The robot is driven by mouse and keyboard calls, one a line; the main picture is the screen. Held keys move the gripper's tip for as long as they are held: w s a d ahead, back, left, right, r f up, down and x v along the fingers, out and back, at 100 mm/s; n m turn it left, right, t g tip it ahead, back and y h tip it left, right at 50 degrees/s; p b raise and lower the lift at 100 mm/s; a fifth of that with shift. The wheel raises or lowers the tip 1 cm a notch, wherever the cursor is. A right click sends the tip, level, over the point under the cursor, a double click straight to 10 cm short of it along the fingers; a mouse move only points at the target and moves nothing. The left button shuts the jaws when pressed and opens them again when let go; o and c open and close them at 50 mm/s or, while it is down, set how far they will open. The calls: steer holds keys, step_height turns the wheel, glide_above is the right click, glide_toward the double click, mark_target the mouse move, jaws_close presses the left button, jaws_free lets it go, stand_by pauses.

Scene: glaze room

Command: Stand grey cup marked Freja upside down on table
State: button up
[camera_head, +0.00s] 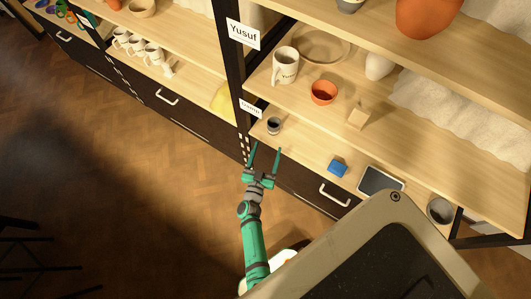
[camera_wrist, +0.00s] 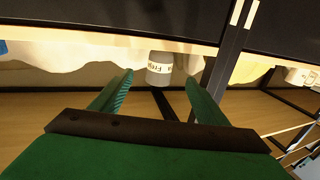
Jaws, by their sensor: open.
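The grey cup marked Freja (camera_head: 274,126) stands upright on the lower wooden shelf, near its left front corner, with its dark opening facing up in the head view. In the wrist view the cup (camera_wrist: 160,62) shows its Freja label; that picture appears upside down. My gripper (camera_head: 265,148) is open and empty just in front of the shelf edge. In the wrist view its two green fingers (camera_wrist: 160,80) lie left and right of the cup, which appears beyond the tips. No table can be made out clearly.
Above stand a white Yusuf mug (camera_head: 285,66) and an orange pot (camera_head: 323,92). A dark upright post (camera_head: 232,75) is left of the cup. The floor (camera_head: 150,200) at left is largely clear.

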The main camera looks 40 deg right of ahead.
mark_target(272, 130)
steer(key=shift+x, duration=5.65)
steer(key=shift+c, duration=0.3)
steer(key=c, duration=1.1)
steer(key=shift+o, duration=0.2)
steer(key=shift+r, duration=1.3)
steer(key=v, duration=1.4)
steer(key=w+a+n+t+y, duration=0.2)
steer(key=w+a+n+y, duration=0.1)
steer(key=a, duration=0.5)
steer(key=w+a+n+t+y, duration=0.2)
steer(key=w+a+n+y, duration=0.1)
steer(key=a+y, duration=0.3)
steer(key=w+a+n+t+y, duration=0.2)
steer(key=a+n+y, duration=0.2)
steer(key=a, duration=0.6)
steer(key=shift+w+a+y, duration=0.25)
steer(key=shift+w+y, duration=0.15)
